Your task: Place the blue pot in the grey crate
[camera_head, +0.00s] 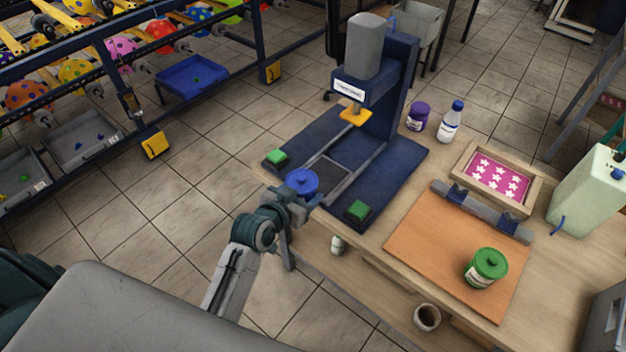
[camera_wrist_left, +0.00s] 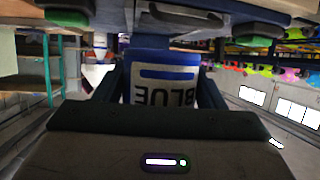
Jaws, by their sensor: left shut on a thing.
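The blue pot (camera_head: 302,180) is in my left gripper (camera_head: 297,192), at the front edge of the navy press on the wooden table. In the left wrist view the blue pot (camera_wrist_left: 163,72) sits between the two dark fingers of the left gripper (camera_wrist_left: 160,88), its BLUE label upside down in that view. A grey crate-like bin (camera_head: 424,20) stands at the top, behind the press. A grey box (camera_head: 606,312) is partly cut off at the lower right edge; I cannot tell which of the two is the task's crate. My right gripper is out of view.
The press (camera_head: 362,62) rises behind the pot, with green buttons on its base. An orange board (camera_head: 445,250) carries a green pot (camera_head: 486,267). A framed pink star screen (camera_head: 495,178), a purple pot (camera_head: 417,116) and a bottle (camera_head: 451,122) stand farther back.

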